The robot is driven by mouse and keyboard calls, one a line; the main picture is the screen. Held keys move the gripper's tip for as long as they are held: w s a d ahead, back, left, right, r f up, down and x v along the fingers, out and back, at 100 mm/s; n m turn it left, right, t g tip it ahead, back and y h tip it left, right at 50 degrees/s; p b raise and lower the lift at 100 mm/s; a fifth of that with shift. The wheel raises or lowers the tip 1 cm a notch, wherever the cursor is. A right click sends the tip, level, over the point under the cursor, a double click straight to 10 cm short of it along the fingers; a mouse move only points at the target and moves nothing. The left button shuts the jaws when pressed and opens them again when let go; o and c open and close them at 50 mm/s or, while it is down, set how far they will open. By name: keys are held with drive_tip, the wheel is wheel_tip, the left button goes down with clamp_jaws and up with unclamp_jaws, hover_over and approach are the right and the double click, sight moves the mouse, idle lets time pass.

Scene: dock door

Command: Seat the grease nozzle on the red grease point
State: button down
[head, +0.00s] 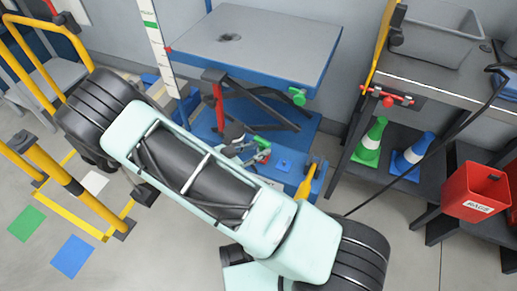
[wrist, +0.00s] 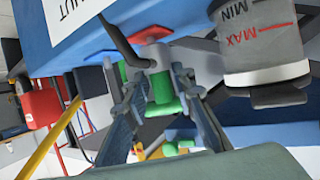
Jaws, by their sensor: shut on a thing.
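In the wrist view my gripper (wrist: 158,77) has its two blue-grey fingers closed around the grease nozzle (wrist: 157,57). The nozzle shows a grey cylindrical part, with a bent black piece at its side. Green parts show between and behind the fingers. A red part (wrist: 152,33) lies right against the nozzle's far end, beside the blue frame; it may be the red grease point. I cannot tell whether they are joined or only overlap in the view.
The lift table (head: 250,45) stands above its blue base (head: 215,120). A reservoir (wrist: 262,45) marked MAX and MIN is close to the right of my gripper. Yellow rails (head: 75,190) stand at left. A bench with a red rag bin (head: 470,190) and cones is at right.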

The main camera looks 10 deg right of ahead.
drive_tip(key=shift+f+b, duration=0.3)
drive_tip(key=shift+f, duration=0.25)
idle(0.5)
drive_tip(key=c, duration=1.9)
unclamp_jaws()
drive_tip(key=p+v, duration=0.4)
drive_tip(key=v, duration=0.7)
